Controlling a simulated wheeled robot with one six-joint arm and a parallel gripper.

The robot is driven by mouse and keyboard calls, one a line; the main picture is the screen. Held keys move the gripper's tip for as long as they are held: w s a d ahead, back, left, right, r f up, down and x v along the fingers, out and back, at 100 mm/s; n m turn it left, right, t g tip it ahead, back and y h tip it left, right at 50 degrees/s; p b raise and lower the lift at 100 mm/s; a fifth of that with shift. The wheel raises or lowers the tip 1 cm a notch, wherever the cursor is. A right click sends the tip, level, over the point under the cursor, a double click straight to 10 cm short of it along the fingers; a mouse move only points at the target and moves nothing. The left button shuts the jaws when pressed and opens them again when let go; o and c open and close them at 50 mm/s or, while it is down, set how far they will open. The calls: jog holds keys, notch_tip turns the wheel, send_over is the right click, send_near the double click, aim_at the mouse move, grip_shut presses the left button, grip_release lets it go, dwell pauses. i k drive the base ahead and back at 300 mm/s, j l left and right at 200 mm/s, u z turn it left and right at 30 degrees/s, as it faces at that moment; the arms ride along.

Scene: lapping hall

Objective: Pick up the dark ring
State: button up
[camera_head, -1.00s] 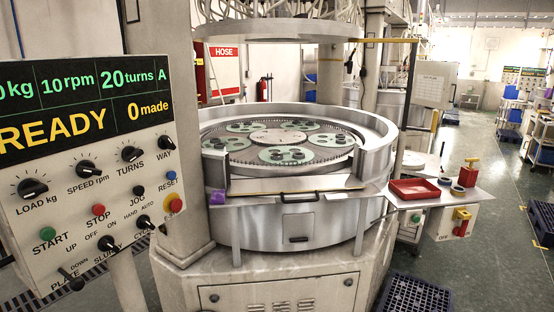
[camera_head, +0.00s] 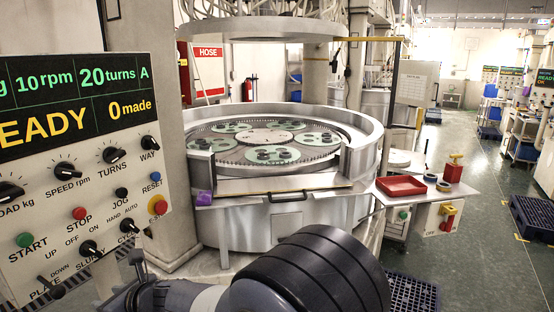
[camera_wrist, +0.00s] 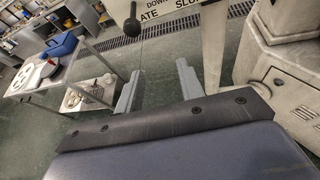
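Two small rings lie on the grey side shelf (camera_head: 408,199), right of a red tray. One dark ring (camera_head: 430,177) is farther back; another dark-rimmed ring (camera_head: 444,185) lies nearer. At this size I cannot tell which is the darker. Several small dark parts (camera_head: 270,153) sit in the green carriers on the lapping plate; their shape is too small to tell. My gripper (camera_wrist: 158,75) shows in the wrist view with its two fingers apart and nothing between them. It is away from the rings, near the control panel. The head view shows my arm but not the fingers.
The red tray (camera_head: 401,187) and a red bottle-like thing (camera_head: 453,169) stand on the shelf beside the rings. The control panel (camera_head: 85,190) is close at left. A dark blue pallet (camera_head: 417,297) lies on the floor below. The aisle at right has open floor.

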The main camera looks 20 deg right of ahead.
aim_at(263, 157)
jog(key=i+z, duration=0.3)
jog(key=z, duration=0.2)
jog(key=i+j+z, duration=0.15)
jog(key=z, duration=0.3)
jog(key=i+j+z, duration=0.25)
jog(key=z, duration=0.25)
jog(key=i+j, duration=0.3)
jog(key=i+j+z, duration=0.15)
jog(key=i+j, duration=0.15)
jog(key=j, duration=0.2)
jog(key=i+j, duration=0.25)
jog(key=j, duration=0.15)
jog(key=i+j+z, duration=0.15)
jog(key=j, duration=0.3)
jog(key=i, duration=0.1)
